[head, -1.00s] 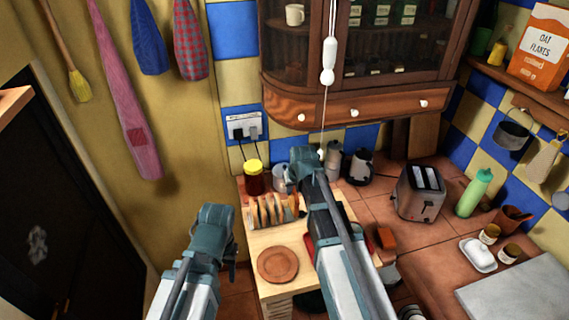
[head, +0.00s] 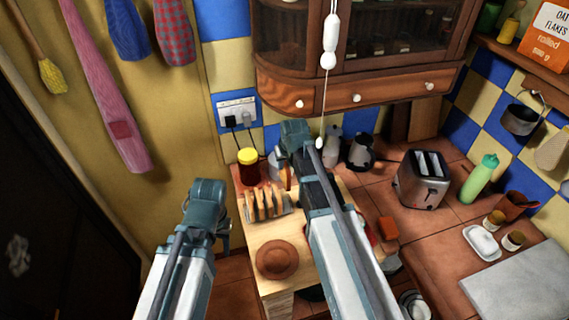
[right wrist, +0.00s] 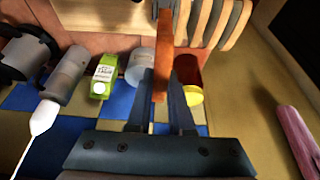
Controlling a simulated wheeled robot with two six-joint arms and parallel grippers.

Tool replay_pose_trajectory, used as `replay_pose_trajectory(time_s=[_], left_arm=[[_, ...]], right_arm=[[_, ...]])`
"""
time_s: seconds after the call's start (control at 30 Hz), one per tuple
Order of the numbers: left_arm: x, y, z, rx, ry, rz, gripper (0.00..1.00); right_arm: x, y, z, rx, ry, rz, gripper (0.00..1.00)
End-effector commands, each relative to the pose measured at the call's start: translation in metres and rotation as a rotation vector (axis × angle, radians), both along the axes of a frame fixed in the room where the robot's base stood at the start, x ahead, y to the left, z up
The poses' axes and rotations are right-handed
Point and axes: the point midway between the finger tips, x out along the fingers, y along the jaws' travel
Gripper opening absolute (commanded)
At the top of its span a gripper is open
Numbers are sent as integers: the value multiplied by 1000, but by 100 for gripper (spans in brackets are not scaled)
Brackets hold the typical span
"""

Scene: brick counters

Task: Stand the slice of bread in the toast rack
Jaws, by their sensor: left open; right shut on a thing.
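My right gripper (right wrist: 162,112) is shut on a slice of bread (right wrist: 162,60), which is seen edge-on as an upright brown strip. In the right wrist view the slice overlaps the left end of the rack; I cannot tell whether they touch. In the head view my right gripper is above and behind the rack, and its fingers are mostly hidden. My left gripper (head: 217,222) is open and empty, left of the counter.
A toaster (head: 422,180) and a green bottle (head: 479,178) stand further right. A white pull cord (head: 325,100) hangs beside my right arm.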

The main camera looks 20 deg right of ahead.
Motion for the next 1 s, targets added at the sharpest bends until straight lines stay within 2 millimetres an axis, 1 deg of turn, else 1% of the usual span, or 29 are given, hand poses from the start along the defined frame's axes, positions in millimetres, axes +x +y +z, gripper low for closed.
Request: replay_pose_trajectory(time_s=[0.03,1.0], left_arm=[[0,0,-5,0,0,-1,50],[0,0,-77,2,1,-12,50]], right_arm=[[0,0,-5,0,0,0,0],[0,0,-77,0,0,0,0]])
